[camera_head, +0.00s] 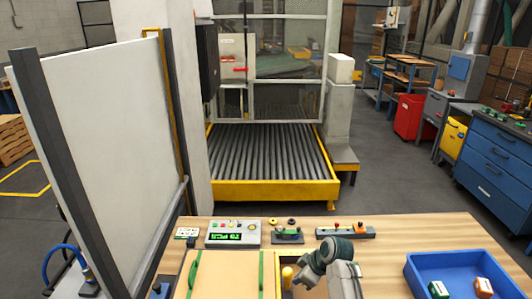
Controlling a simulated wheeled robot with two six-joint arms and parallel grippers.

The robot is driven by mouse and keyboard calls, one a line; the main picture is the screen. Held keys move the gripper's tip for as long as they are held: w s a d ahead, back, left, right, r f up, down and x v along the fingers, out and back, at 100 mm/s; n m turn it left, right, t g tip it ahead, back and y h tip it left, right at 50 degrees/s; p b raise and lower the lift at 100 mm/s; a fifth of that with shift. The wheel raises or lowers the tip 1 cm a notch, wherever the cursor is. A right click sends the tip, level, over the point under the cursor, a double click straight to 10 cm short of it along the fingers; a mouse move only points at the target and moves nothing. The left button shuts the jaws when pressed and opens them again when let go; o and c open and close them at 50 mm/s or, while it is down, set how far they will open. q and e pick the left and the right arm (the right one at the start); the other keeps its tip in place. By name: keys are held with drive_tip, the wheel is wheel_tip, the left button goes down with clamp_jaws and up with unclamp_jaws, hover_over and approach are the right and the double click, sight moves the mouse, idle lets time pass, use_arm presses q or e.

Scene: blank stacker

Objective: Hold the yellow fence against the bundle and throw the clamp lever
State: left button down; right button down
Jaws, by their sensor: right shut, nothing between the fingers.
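A flat tan bundle (230,272) lies on the wooden bench at the bottom of the head view, with green strips along its left and right sides. A small yellow upright piece (287,274) stands just right of the bundle; I cannot tell whether it belongs to the fence or touches the bundle. My right gripper (305,277) is shut and empty, just right of the yellow piece; contact between them is unclear. The clamp lever cannot be made out for certain. My left gripper is not in view.
A control box (233,234) with a green display and small fixtures (345,232) line the bench's back edge. A blue tray (420,270) holding small blocks stands at right. A tall white panel (105,150) rises at left. Bare wood (385,255) lies left of the tray.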

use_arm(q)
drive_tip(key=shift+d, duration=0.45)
use_arm(e)
drive_tip(key=shift+a+r, duration=0.1)
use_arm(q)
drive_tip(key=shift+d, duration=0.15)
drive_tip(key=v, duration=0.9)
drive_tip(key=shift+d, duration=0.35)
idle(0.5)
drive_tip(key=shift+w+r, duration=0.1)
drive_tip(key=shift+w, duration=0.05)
